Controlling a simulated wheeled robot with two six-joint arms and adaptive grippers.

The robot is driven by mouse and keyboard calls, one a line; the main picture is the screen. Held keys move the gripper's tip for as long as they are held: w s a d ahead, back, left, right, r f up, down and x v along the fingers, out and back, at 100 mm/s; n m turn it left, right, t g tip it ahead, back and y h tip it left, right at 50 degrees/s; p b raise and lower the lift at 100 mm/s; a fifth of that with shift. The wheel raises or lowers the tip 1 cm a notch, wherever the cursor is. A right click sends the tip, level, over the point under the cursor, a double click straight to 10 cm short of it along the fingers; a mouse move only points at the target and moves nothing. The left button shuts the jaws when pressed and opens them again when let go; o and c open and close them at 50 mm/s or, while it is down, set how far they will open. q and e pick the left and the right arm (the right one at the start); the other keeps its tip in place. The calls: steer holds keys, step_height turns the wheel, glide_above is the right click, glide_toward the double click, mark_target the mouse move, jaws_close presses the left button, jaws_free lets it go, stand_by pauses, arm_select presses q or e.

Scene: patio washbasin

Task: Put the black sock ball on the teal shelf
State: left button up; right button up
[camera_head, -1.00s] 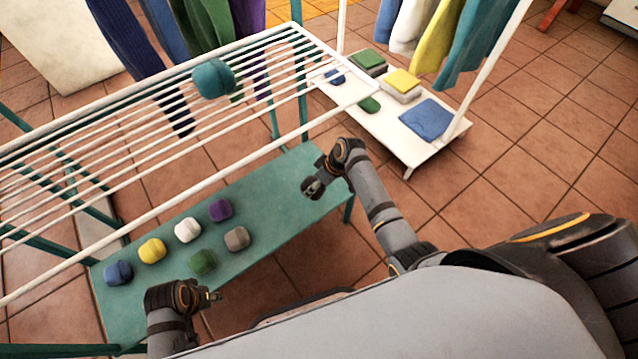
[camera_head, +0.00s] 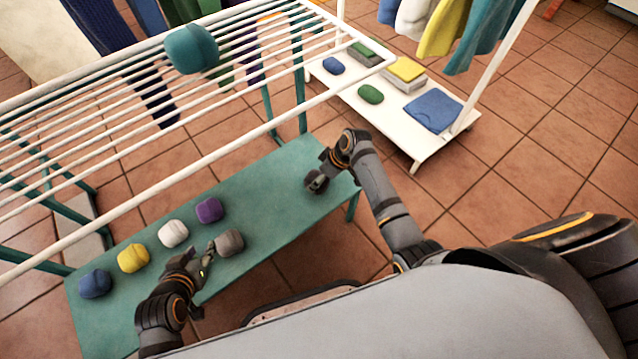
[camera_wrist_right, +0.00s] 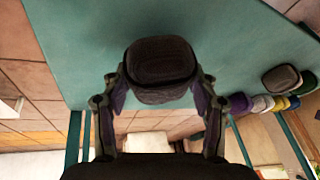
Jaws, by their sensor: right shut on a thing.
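The black sock ball (camera_wrist_right: 160,62) sits between the fingers of my right gripper (camera_wrist_right: 160,95), which is shut on it. In the head view my right gripper (camera_head: 316,182) is over the right end of the teal shelf (camera_head: 265,195). I cannot tell whether the ball touches the shelf. My left gripper (camera_head: 203,256) is low over the shelf's front part, left of a grey sock ball (camera_head: 230,243); its fingers look apart. It hides the green ball's place in the head view; a green ball (camera_wrist_right: 308,82) shows in the right wrist view.
Purple (camera_head: 210,210), white (camera_head: 173,233), yellow (camera_head: 133,258) and blue (camera_head: 95,284) balls line the shelf. A white drying rack (camera_head: 130,108) with a teal ball (camera_head: 191,48) stands above. A white low shelf (camera_head: 430,146) holds folded cloths and balls.

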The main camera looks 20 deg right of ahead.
steer(key=shift+f+b, duration=1.05)
steer(key=shift+b, duration=0.2)
arm_select(q)
steer(key=w+r+t, duration=0.5)
steer(key=r, duration=0.6)
steer(key=w+a+r+t, duration=0.1)
steer(key=w+r+t, duration=0.4)
steer(key=r, duration=0.6)
steer(key=shift+w+r+t, duration=0.15)
steer(key=shift+r+t, duration=0.25)
steer(key=shift+t, duration=0.3)
arm_select(e)
steer(key=shift+f, duration=0.1)
steer(key=o, duration=1.1)
steer(key=shift+o, duration=0.2)
